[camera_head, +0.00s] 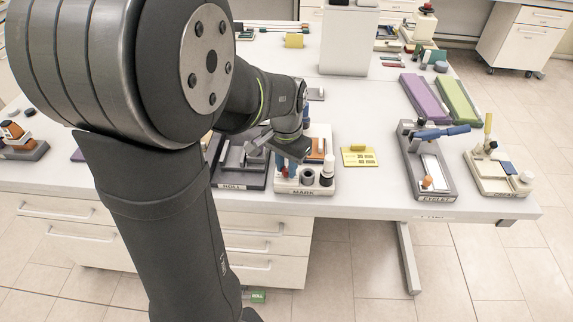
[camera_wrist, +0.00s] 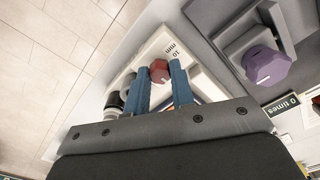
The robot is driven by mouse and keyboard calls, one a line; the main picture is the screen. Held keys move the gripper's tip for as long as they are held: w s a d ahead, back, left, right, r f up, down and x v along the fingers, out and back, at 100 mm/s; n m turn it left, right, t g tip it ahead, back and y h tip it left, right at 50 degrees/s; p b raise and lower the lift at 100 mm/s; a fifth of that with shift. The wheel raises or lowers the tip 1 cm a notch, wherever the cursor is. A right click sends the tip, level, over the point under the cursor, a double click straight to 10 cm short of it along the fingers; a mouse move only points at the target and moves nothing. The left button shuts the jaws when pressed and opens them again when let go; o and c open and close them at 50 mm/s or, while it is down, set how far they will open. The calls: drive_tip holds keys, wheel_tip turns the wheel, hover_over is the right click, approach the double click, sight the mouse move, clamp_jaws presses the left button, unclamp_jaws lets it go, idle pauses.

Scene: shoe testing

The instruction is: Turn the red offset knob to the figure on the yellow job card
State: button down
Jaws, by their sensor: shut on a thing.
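The red offset knob (camera_wrist: 159,70) sits on the white MARK station and shows between the two blue fingers in the wrist view. My gripper (camera_wrist: 160,76) is shut on this knob, one finger on each side. A label beside the knob reads "10 mm". In the head view, my gripper (camera_head: 281,163) is at the left part of the MARK station (camera_head: 302,188), where the knob is mostly hidden by the fingers.
A purple knob (camera_wrist: 266,66) on a grey station is close by, with a label "0 times" (camera_wrist: 281,104). The ROLL station (camera_head: 233,184) stands directly left of MARK. The EYELET station (camera_head: 435,190) is farther right. Bare table lies around the card.

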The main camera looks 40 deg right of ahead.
drive_tip(key=m, duration=0.4)
drive_tip(key=shift+m, duration=0.3)
drive_tip(key=m, duration=0.4)
drive_tip(key=shift+m, duration=0.3)
drive_tip(key=m, duration=0.4)
drive_tip(key=shift+m, duration=2.5)
drive_tip(key=c, duration=1.2)
unclamp_jaws()
drive_tip(key=shift+c, duration=0.2)
drive_tip(key=shift+r, duration=0.1)
